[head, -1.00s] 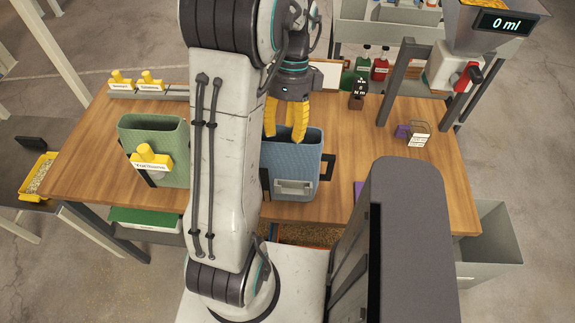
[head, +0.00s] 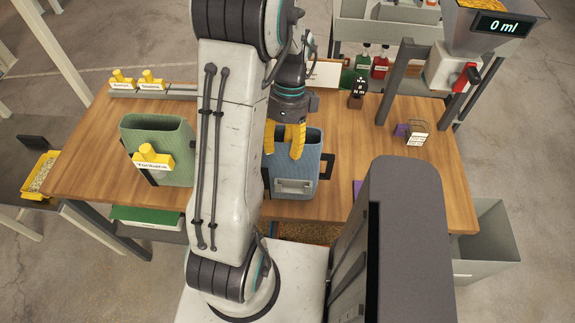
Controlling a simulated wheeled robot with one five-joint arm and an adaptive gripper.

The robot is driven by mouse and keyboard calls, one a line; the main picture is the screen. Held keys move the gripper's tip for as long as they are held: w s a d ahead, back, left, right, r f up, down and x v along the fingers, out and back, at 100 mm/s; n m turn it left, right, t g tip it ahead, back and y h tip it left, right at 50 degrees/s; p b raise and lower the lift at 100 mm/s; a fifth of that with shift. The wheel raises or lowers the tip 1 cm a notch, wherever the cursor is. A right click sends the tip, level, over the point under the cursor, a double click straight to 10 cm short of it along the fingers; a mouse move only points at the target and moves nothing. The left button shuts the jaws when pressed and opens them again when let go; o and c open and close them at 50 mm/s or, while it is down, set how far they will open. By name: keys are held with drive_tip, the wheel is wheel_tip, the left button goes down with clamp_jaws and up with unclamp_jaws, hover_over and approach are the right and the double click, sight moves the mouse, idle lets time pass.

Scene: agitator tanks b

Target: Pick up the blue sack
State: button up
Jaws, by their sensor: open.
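The blue sack (head: 311,165) stands upright and open-topped on the wooden table, just right of my arm. It has a dark handle at its right side and a pale label holder on its front. My arm hides part of its left side. My gripper (head: 285,150) has yellow fingers and points down at the sack's left part, in front of its opening. The fingers are apart and hold nothing. I cannot tell whether they touch the sack.
A green sack (head: 178,134) with a yellow-handled label (head: 152,158) stands left of my arm. Green and red bottles (head: 380,67) stand at the back. A hopper with a display (head: 500,23) is at the far right.

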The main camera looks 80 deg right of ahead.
drive_tip(key=shift+f, duration=0.25)
idle(0.5)
clamp_jaws()
idle(0.5)
